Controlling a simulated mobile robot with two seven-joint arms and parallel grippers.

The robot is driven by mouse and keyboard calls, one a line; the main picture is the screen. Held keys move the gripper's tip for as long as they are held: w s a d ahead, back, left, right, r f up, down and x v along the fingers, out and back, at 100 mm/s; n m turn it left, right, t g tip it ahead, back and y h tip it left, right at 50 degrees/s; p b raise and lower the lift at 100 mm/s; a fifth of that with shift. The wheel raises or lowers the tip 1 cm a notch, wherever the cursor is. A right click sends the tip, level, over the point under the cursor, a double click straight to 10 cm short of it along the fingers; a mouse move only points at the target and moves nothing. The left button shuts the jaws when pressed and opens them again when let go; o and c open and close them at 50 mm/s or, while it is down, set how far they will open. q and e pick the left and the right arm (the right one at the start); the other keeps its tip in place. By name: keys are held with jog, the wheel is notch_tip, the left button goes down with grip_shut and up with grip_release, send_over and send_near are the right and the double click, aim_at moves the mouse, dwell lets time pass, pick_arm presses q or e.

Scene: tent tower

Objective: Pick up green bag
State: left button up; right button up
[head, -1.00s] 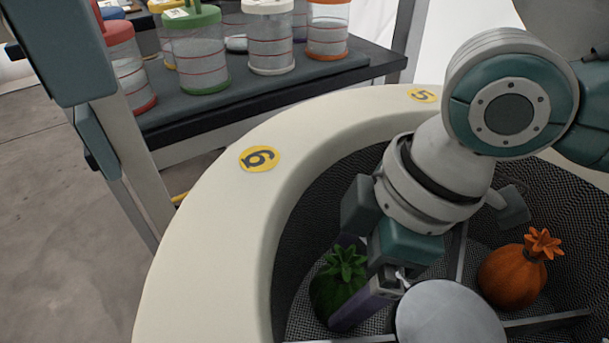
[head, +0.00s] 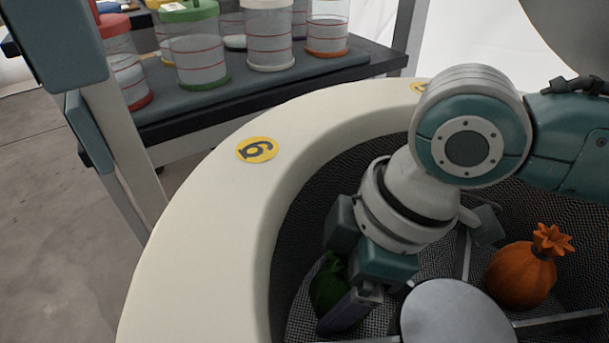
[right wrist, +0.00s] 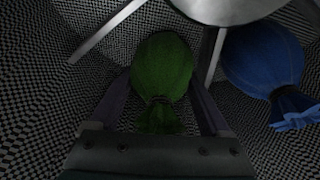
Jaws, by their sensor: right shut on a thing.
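The green bag (head: 326,287) sits low inside the round tub, near its left inner wall. It is partly covered by my right gripper (head: 340,310) in the head view. In the right wrist view the green bag (right wrist: 161,68) lies between the two fingers, its gathered top toward the palm. My right gripper (right wrist: 160,90) is shut on it, one finger along each side. Whether the bag touches the tub floor is hard to tell. My left gripper is not in view.
The cream tub rim (head: 205,200) bears yellow number discs. Thin dividers run from a round grey hub (head: 455,312). An orange bag (head: 522,274) is in the compartment to the right. A blue bag (right wrist: 262,60) shows in the wrist view. Lidded jars stand on a dark table (head: 250,95) behind.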

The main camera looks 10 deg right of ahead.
jog(key=c, duration=0.5)
jog(key=shift+o, duration=0.2)
jog(key=shift+r, duration=0.1)
